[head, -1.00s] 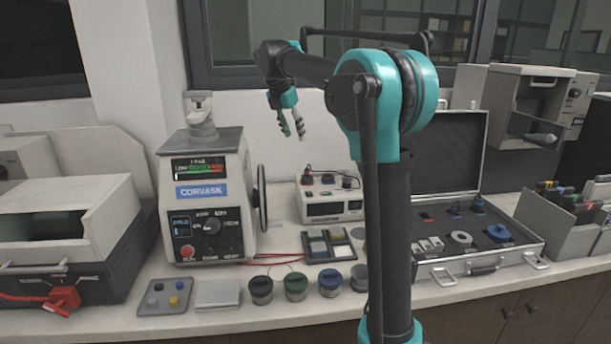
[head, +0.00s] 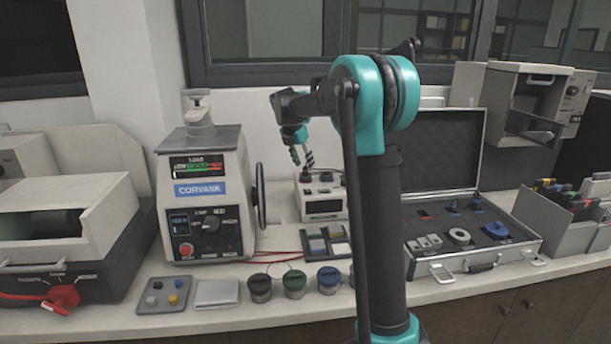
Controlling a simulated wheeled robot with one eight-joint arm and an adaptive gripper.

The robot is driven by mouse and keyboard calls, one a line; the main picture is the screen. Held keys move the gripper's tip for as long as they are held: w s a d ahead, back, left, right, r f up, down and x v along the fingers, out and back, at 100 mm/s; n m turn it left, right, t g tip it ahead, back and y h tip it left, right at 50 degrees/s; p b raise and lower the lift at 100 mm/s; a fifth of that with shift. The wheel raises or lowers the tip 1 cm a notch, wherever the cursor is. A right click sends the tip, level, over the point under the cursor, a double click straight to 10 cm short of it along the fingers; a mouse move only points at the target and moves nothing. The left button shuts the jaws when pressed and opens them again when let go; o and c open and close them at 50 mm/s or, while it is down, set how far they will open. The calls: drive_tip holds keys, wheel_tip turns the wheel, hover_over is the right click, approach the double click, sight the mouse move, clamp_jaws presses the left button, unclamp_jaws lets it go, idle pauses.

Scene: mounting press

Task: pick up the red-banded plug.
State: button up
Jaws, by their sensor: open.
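A small dark plug with some red (head: 306,177) stands upright on top of the small white instrument box (head: 322,208) at the back of the bench. It looks like the red-banded plug, but it is too small to make out the band. My gripper (head: 303,163) is open and empty, pointing down just above this plug. Whether the fingers reach around it cannot be told. A second dark plug (head: 326,177) stands to its right on the same box. My arm hides the box's right end.
The press (head: 205,190) with its side handwheel stands left of the box. An open case (head: 450,150) with fittings lies to the right. Jars with dark, green and blue lids (head: 294,285) line the front. A tray of sample blocks (head: 318,245) lies before the box.

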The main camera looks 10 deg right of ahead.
drive_tip(key=shift+x, duration=0.9)
clamp_jaws()
drive_tip(key=shift+r, duration=0.1)
